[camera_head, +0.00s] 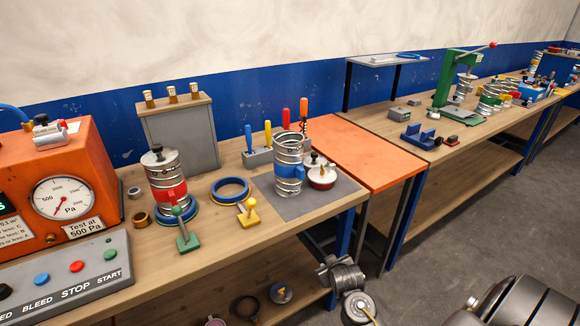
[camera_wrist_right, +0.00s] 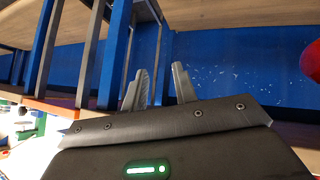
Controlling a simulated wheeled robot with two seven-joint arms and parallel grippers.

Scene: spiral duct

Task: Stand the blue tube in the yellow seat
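The blue tube (camera_head: 290,170), a ribbed metal duct with a blue band, stands upright on a grey mat (camera_head: 325,199) near the bench's right end. A yellow clamp-like piece (camera_head: 249,214) stands in front of an empty blue ring (camera_head: 230,189) left of the mat; I take these for the yellow seat. My right gripper (camera_wrist_right: 159,68) shows in the wrist view with its two fingers apart and nothing between them. It is away from the tube. My left gripper is not in view.
A red-banded tube (camera_head: 166,180) stands in another blue ring, with a green clamp-like piece (camera_head: 186,233) in front. Tools stand in a rack (camera_head: 257,158) behind. An orange tester (camera_head: 58,185) fills the left.

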